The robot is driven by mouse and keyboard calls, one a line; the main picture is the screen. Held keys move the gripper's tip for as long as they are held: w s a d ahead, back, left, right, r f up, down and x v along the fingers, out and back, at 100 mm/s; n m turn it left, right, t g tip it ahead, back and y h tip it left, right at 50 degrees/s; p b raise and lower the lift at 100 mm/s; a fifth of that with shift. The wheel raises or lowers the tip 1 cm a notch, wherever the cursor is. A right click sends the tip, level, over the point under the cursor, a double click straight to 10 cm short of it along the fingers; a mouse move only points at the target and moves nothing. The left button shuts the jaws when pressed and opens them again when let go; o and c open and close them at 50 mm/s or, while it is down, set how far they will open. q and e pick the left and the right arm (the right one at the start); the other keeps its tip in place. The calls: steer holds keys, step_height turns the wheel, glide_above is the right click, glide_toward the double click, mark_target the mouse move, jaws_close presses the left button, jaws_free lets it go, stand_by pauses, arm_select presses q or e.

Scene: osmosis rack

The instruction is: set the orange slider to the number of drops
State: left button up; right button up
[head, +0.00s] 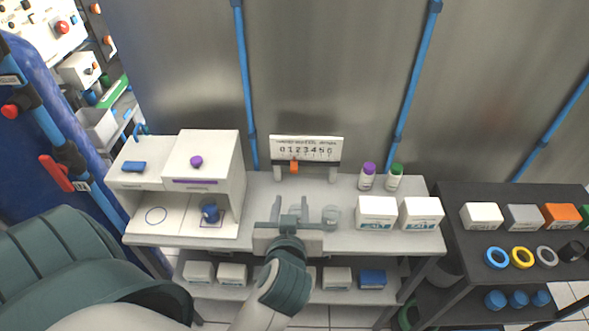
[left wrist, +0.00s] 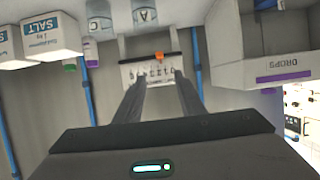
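The orange slider (head: 294,167) hangs at the lower edge of a white number scale (head: 306,146) marked 0 to 6, on a stand at the back of the bench. It sits near the 1 and 2; I cannot tell exactly which. My left gripper (head: 290,207) is open and empty, in front of the scale and apart from the slider. In the left wrist view, which is upside down, the slider (left wrist: 159,57) shows beyond the spread fingers (left wrist: 160,82). A white machine (head: 220,163) has a purple knob; its DROPS label (left wrist: 285,77) shows in the wrist view. My right gripper is not in view.
Purple-capped (head: 367,178) and green-capped (head: 394,178) bottles and white boxes (head: 376,212) stand further right. A dark shelf (head: 455,230) holds coloured boxes and rings.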

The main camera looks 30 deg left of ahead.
arm_select(q)
steer(key=p, duration=0.5)
glide_toward(294, 170)
steer(key=x, duration=0.7)
steer(key=shift+w+a+f, duration=0.25)
steer(key=shift+w+a, duration=0.1)
steer(key=shift+w, duration=0.1)
jaws_close()
